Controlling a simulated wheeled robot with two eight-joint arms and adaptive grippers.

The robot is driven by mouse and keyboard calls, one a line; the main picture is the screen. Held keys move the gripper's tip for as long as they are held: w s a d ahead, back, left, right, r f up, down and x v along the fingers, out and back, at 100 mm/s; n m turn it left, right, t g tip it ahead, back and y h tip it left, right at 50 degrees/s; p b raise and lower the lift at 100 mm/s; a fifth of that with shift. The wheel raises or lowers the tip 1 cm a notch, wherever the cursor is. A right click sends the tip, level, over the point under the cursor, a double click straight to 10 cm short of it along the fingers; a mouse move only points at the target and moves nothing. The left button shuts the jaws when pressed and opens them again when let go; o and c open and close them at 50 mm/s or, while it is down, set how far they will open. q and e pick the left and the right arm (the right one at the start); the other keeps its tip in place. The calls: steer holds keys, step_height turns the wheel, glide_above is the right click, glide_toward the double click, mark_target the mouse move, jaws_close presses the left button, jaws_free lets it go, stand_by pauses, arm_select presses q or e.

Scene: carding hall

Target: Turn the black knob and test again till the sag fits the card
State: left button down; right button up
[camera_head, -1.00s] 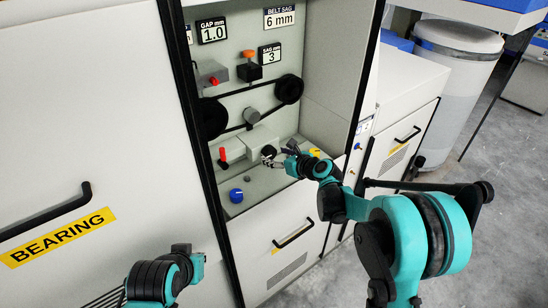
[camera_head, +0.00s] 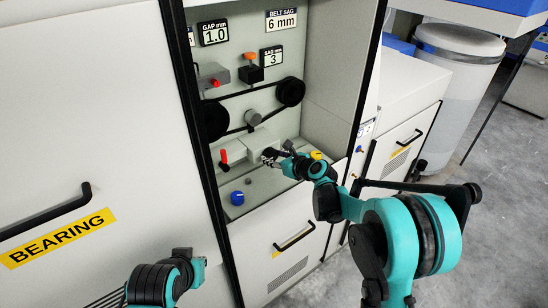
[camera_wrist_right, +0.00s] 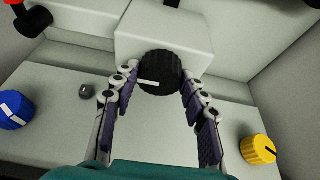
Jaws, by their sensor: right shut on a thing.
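In the head view the right gripper (camera_head: 277,155) hides most of the knob. The belt (camera_head: 238,90) runs round black pulleys on the back panel. The card (camera_head: 281,19) reads BELT SAG 6 mm. The sag display (camera_head: 272,56) reads 3. Part of my left arm shows at the lower left; its gripper is out of view.
A red lever (camera_head: 223,157) and a blue knob (camera_head: 237,197) lie left of the black knob, a yellow knob (camera_wrist_right: 258,149) to its right. A gap sign (camera_head: 213,33) reads 1.0. An orange-topped part (camera_head: 250,67) stands above the belt. The bay's side walls are close.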

steer(key=n, duration=0.1)
steer(key=n+t+h, duration=0.1)
steer(key=shift+s+a+n, duration=0.1)
steer(key=shift+a+n, duration=0.05)
steer(key=shift+n, duration=0.15)
steer(key=shift+f+n+t+h+b, duration=0.1)
steer(key=shift+n+t+h+b, duration=0.45)
steer(key=shift+n, duration=0.35)
steer(key=o, duration=1.1)
steer(key=shift+o, duration=0.2)
steer(key=v, duration=1.2)
